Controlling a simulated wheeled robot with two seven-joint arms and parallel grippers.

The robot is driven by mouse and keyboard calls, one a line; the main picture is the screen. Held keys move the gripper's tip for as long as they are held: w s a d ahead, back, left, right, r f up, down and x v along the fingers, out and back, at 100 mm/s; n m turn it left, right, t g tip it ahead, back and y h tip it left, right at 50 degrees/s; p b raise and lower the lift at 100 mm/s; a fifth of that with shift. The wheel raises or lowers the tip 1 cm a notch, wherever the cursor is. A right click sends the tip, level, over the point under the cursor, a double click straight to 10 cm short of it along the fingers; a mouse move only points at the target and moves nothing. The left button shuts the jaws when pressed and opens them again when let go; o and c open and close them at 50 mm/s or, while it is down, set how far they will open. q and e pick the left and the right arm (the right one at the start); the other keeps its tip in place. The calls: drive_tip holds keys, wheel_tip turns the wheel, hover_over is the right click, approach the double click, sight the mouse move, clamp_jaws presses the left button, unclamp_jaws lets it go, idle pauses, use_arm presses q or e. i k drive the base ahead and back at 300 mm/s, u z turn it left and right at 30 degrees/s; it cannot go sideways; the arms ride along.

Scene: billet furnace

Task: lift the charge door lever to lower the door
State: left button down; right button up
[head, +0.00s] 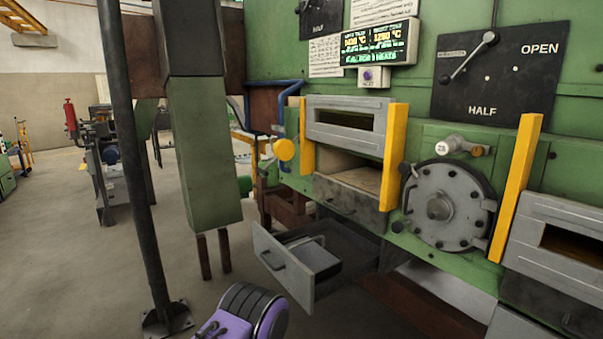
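A blue bent lever with a yellow round knob (285,149) stands at the left of the furnace front; no label shows on it. Beside it a grey door (346,125) hangs between two yellow uprights, raised, with an open gap below it. A dark plate marked OPEN and HALF (500,70) at the upper right carries a slanted metal lever (467,60). A similar plate marked HALF (320,18) is cut off at the top. I cannot tell for certain which is the charge door lever.
An open drawer (283,262) holding a grey box juts out below the raised door. A green column (205,150) and a dark pole (128,150) stand at the left. A round bolted hatch (445,208) and a second grey door (555,238) are at right.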

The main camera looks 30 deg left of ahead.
sight(284, 149)
drive_tip(key=u, duration=2.2)
drive_tip(key=i, duration=2.45)
drive_tip(key=z, duration=2)
